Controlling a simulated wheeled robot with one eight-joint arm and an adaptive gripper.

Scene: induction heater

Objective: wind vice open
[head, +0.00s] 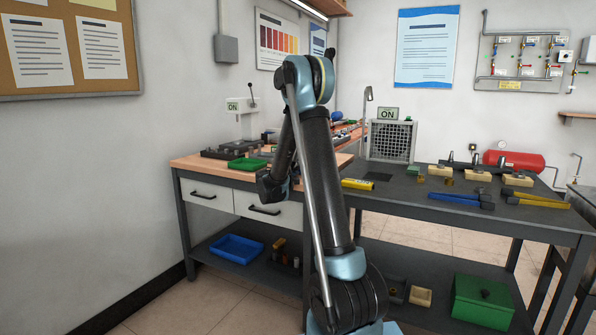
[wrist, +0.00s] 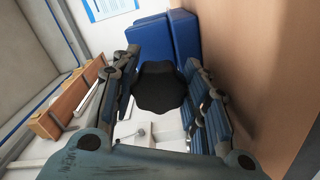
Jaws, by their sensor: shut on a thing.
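A black lobed hand knob (wrist: 158,90) shows in the middle of the wrist view. My gripper (wrist: 163,68) has one finger on each side of it and is shut on it. Blue blocks (wrist: 185,38), which look like parts of the vice, stand just beyond the knob. Whether the vice jaws are apart cannot be told. In the head view my arm hides the vice, and the dark end of my gripper (head: 272,187) hangs at the front edge of the wooden-topped bench (head: 195,163).
A brown wooden surface (wrist: 262,60) runs close along the right of the wrist view. In the head view a green tray (head: 247,163) lies on the wooden bench top. Floor in front of the benches is clear.

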